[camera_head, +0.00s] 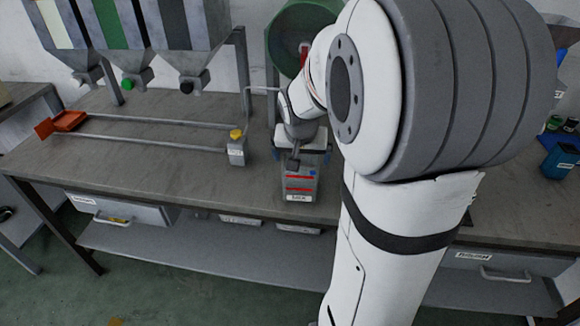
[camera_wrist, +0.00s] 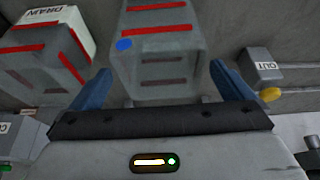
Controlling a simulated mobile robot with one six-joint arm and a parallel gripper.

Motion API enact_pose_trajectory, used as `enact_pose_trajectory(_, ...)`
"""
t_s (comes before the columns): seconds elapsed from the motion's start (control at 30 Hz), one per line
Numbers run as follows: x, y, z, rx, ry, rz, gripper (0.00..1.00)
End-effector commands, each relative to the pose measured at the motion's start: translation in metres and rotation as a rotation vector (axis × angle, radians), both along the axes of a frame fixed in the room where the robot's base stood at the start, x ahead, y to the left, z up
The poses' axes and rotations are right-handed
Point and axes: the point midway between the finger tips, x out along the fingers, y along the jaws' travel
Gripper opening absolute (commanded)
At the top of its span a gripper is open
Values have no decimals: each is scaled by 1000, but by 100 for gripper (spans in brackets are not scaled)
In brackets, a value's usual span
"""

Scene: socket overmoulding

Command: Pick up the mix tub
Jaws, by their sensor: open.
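A grey tub with red stripes and a blue dot, which looks like the mix tub (camera_head: 299,184), stands upright near the front edge of the bench. Its small front label is too small to read surely. In the wrist view the tub (camera_wrist: 160,62) lies between the two blue fingers of my gripper (camera_wrist: 160,72), with a gap visible on each side. My gripper (camera_head: 303,153) is open at the tub's upper part in the head view. My arm hides the area to the right of the tub.
Rails lead left to an orange tray (camera_head: 69,121). Hoppers hang behind.

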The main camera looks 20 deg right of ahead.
Motion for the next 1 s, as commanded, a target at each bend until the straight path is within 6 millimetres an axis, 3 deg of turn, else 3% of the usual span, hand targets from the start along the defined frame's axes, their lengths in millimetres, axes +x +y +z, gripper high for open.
enact_pose_trajectory(0.4, 21, -13, -46, 1, 4, 1, 100)
enact_pose_trajectory(0.7, 23, -14, -50, 0, 1, 1, 100)
enact_pose_trajectory(1.0, 23, -14, -50, 0, 1, 0, 75)
